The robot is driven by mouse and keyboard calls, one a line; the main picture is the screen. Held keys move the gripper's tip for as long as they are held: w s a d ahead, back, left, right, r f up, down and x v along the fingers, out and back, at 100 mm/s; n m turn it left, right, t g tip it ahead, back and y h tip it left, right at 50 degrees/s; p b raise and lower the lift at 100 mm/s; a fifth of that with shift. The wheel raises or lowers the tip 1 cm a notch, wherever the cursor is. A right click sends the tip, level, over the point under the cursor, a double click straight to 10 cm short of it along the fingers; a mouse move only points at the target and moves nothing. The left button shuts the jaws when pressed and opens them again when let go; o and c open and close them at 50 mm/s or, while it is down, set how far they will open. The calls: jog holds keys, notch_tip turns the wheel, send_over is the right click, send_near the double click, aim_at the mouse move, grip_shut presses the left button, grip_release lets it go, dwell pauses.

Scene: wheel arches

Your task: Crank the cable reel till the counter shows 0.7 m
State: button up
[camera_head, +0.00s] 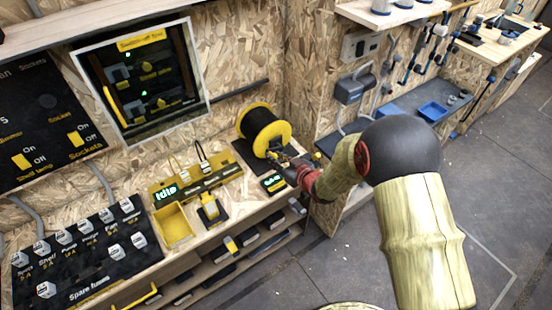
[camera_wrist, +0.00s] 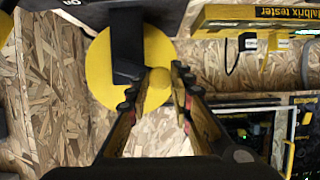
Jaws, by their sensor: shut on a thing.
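The cable reel (camera_head: 263,125) is a black drum between yellow flanges, at the back of the bench. In the wrist view its yellow flange (camera_wrist: 101,85) shows with a black crank arm (camera_wrist: 127,38) across it. My gripper (camera_wrist: 158,92) is shut on the round yellow crank knob (camera_wrist: 158,82), one finger on each side. In the head view my gripper (camera_head: 284,164) is in front of the reel and hides the crank. The counter (camera_head: 274,183) is a small black box with green digits, just left of my gripper. Its digits are too small to read surely.
A yellow tester (camera_head: 195,183) with a green display stands left of the reel. A yellow tray (camera_head: 173,224) and a fuse board (camera_head: 85,255) are farther left. A wall cabinet (camera_head: 143,82) hangs behind. The grey floor (camera_head: 350,265) is open right of the bench.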

grip_shut()
